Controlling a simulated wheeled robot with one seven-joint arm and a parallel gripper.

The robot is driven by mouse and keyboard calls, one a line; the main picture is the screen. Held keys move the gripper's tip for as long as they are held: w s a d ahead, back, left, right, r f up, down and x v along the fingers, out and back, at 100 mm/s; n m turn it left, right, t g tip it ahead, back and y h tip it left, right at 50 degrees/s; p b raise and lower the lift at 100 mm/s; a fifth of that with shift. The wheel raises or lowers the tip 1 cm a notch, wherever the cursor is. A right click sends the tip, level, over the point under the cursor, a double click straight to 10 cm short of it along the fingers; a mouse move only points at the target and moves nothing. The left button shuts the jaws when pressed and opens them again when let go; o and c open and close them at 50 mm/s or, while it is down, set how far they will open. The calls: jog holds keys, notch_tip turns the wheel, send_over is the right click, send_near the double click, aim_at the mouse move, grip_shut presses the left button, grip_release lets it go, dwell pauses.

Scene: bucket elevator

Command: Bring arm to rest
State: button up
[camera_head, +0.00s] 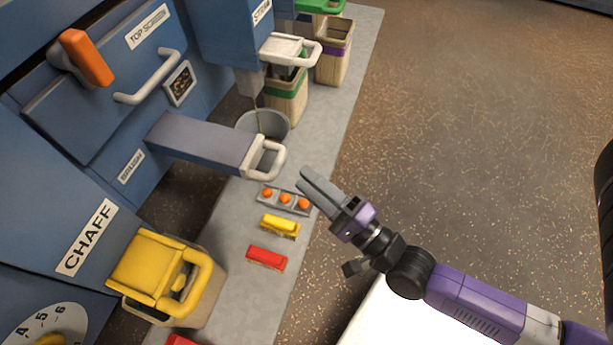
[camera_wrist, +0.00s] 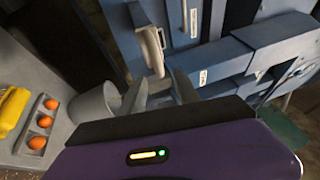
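My arm is purple and black, and in the head view it reaches in from the lower right. My gripper (camera_head: 307,178) is over the right edge of the grey ledge, near the tray of orange balls. Its two grey fingers stand apart with nothing between them. In the wrist view the fingers of my gripper (camera_wrist: 160,92) also show a gap, with the blue machine behind. My gripper appears clear of the white handle (camera_head: 268,160) on the grey-blue chute.
The grey ledge (camera_head: 235,220) bears a tray of orange balls (camera_head: 285,199), a yellow block (camera_head: 280,226), a red block (camera_head: 267,258) and a grey bucket (camera_head: 277,125). A yellow-handled CHAFF part (camera_head: 150,265) stands lower left. Open brown floor (camera_head: 470,120) lies to the right.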

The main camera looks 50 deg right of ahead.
dwell(0.3)
jog(key=s+a+r+n+g+y+p, duration=0.1)
jog(key=s+a+r+n+g+p, duration=0.1)
jog(key=s+n, duration=0.5)
jog(key=s+a+r+n+g+p, duration=0.3)
jog(key=s+a+r+n+p, duration=0.2)
jog(key=s+r+n, duration=0.3)
jog(key=r+n+p, duration=0.1)
jog(key=n, duration=0.3)
jog(key=shift+a+n+y, duration=0.2)
jog(key=shift+n+y, duration=0.2)
